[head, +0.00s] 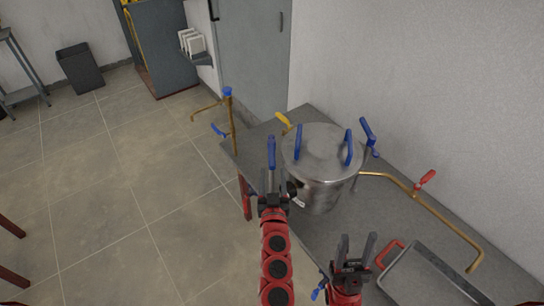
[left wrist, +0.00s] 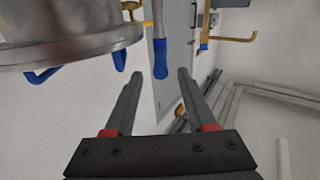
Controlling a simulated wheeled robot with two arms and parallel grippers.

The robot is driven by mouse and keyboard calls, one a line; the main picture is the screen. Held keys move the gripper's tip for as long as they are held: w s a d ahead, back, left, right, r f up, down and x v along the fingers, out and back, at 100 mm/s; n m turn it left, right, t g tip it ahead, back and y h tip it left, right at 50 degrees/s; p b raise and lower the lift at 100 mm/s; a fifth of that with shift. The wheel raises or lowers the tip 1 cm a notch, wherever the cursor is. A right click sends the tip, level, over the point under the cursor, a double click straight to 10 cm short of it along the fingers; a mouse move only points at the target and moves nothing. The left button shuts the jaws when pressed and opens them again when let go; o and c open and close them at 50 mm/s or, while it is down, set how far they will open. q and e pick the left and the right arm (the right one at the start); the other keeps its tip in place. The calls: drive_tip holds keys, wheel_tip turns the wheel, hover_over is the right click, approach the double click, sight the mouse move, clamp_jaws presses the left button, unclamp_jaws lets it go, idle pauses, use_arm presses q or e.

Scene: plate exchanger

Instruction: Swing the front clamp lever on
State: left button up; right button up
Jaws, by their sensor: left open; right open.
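A lever with a blue grip (head: 271,152) and a metal shank stands upright at the pot's left side; I take it for the front clamp lever. The steel pot (head: 320,190) has a lid (head: 323,140) with two blue handles. My left gripper (head: 271,186) is open at the lever, its fingers hard to make out in the head view. In the left wrist view the blue grip (left wrist: 160,60) shows between the fingertips (left wrist: 158,76); contact cannot be told. My right gripper (head: 356,248) is open and empty over the table, in front of the pot.
Another blue-gripped lever (head: 367,132) stands at the pot's right. A brass pipe with a red handle (head: 427,178) runs along the grey table (head: 350,225). A tray (head: 425,280) lies at the lower right. Brass pipes with blue handles (head: 228,93) stand at the left end.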

sight(272, 159)
use_arm(q)
drive_tip(key=w+p, duration=0.1)
drive_tip(key=w, duration=0.4)
drive_tip(key=shift+w, duration=0.4)
drive_tip(key=shift+w+a, duration=0.15)
drive_tip(key=shift+w, duration=0.45)
drive_tip(key=shift+c, duration=0.3)
clamp_jaws()
